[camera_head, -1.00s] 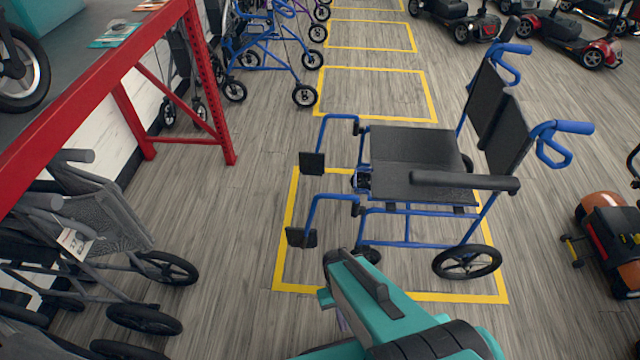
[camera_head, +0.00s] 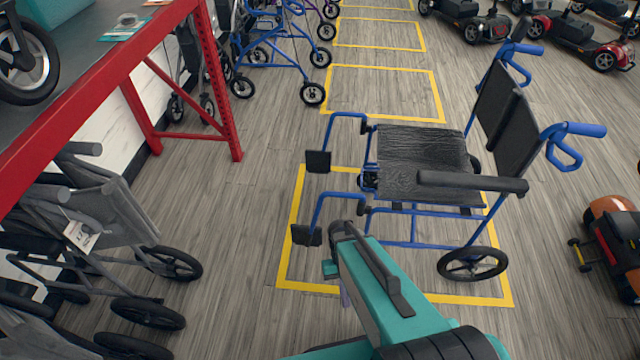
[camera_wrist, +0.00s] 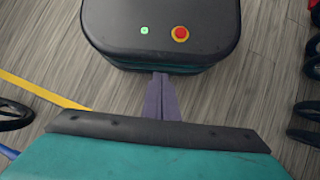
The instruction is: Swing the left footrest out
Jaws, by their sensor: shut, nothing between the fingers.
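A blue-framed wheelchair (camera_head: 410,230) with a black seat stands in a yellow-outlined bay, facing left in the head view. Its left footrest (camera_head: 307,235) is the nearer one; its blue tube runs forward from the front of the frame and ends in a black footplate. The other footrest (camera_head: 318,161) is farther back and also points forward. My arm reaches up in front of the chair's near side. My gripper (camera_wrist: 160,78) has purple fingers closed together and empty in the wrist view. In the head view the fingers are mostly hidden behind the arm, apart from the footrest.
Folded grey wheelchairs (camera_head: 100,240) stand at the left beside a red rack (camera_head: 225,110). Blue rollators (camera_head: 275,60) stand behind, and scooters (camera_head: 610,230) at right and back. Floor is open left of the footrests. A black wheel shows at left in the wrist view.

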